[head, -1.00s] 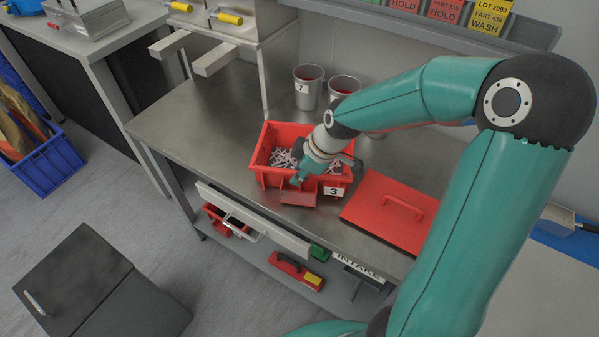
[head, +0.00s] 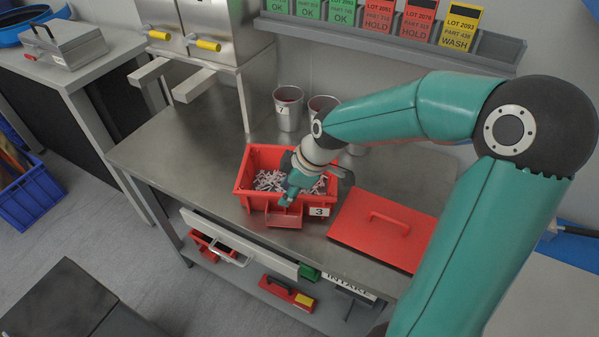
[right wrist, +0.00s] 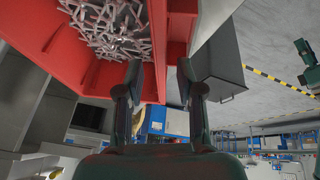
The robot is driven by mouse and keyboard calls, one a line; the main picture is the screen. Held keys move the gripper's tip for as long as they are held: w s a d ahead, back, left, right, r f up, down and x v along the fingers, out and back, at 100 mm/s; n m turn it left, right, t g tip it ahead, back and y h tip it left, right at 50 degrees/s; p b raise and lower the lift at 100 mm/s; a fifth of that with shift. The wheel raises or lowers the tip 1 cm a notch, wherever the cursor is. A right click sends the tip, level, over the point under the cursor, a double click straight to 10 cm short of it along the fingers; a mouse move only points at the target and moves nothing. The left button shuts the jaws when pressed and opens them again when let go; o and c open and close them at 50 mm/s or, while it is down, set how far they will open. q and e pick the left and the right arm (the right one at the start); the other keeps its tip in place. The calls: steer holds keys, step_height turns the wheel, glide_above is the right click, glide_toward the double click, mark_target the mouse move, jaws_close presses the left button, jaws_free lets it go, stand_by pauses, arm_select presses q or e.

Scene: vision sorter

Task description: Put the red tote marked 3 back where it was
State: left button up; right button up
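The red tote (head: 258,203) marked 3 stands upright on the steel bench, with many small pale parts inside. Its number label (head: 319,212) is on the front at the right. My right gripper (head: 291,190) is at the tote's front wall, pointing down. In the right wrist view, the fingers (right wrist: 160,85) stand apart with part of the tote's red front (right wrist: 90,85) at the fingertips. I cannot tell whether they clamp it. A flat red lid (head: 375,238) with a handle lies to the tote's right. My left gripper is not in view.
Metal cups (head: 288,115), one marked 7, stand behind the tote. A wall rack (head: 400,45) holds cards. An open drawer front (head: 240,245) and a red case (head: 285,293) are below the bench's front edge. Bare bench top (head: 185,145) lies to the left.

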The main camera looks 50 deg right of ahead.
steer(key=v, duration=0.9)
steer(key=shift+a, duration=0.1)
